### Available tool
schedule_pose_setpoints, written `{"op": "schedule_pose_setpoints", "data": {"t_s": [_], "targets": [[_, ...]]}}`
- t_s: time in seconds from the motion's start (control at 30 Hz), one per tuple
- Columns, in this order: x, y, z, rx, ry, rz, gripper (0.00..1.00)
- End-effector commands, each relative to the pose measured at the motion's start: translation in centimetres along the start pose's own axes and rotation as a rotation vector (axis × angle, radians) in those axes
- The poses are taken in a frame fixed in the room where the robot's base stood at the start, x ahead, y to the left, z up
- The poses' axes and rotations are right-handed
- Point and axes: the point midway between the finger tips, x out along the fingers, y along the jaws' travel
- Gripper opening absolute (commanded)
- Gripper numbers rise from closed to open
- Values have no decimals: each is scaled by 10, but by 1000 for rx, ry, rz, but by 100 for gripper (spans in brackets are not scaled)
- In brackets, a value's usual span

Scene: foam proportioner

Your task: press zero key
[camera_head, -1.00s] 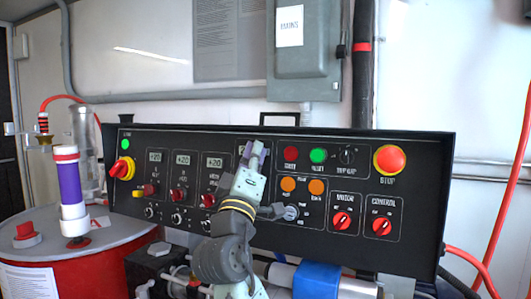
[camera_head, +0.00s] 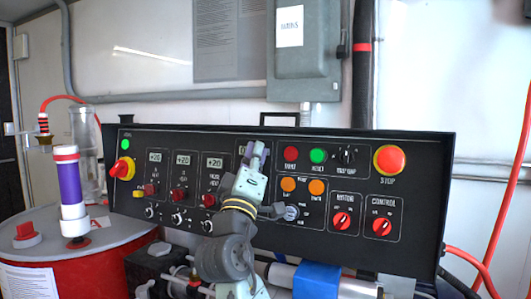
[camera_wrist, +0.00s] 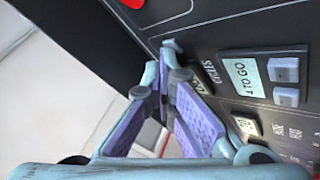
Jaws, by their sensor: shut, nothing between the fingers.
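The black control panel (camera_head: 330,220) fills the middle of the head view. My gripper (camera_head: 258,149) is in front of its upper middle, covering most of the rightmost small display there. In the wrist view my gripper (camera_wrist: 170,50) has its fingers shut together and empty, the tips close to the panel face by the "CYCLES" lettering. Right of the tips are a lit display reading "0 TO GO" (camera_wrist: 245,75) and two grey keys, one (camera_wrist: 285,70) above the other (camera_wrist: 287,97). I cannot read which key is zero. Whether the tips touch the panel is unclear.
A red stop button (camera_head: 389,159), red and green buttons (camera_head: 318,155), orange buttons (camera_head: 317,187) and red knobs (camera_head: 343,221) lie right of my gripper. A red drum (camera_head: 85,270) with a purple cylinder (camera_head: 69,185) stands at left. White wall is behind.

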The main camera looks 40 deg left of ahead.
Motion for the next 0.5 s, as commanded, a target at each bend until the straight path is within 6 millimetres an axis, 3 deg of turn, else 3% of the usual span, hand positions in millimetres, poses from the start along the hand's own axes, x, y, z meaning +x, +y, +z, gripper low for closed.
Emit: {"op": "schedule_pose_setpoints", "data": {"t_s": [0.5], "targets": [[-11, 7, -7, 0, 0, -1, 0]]}}
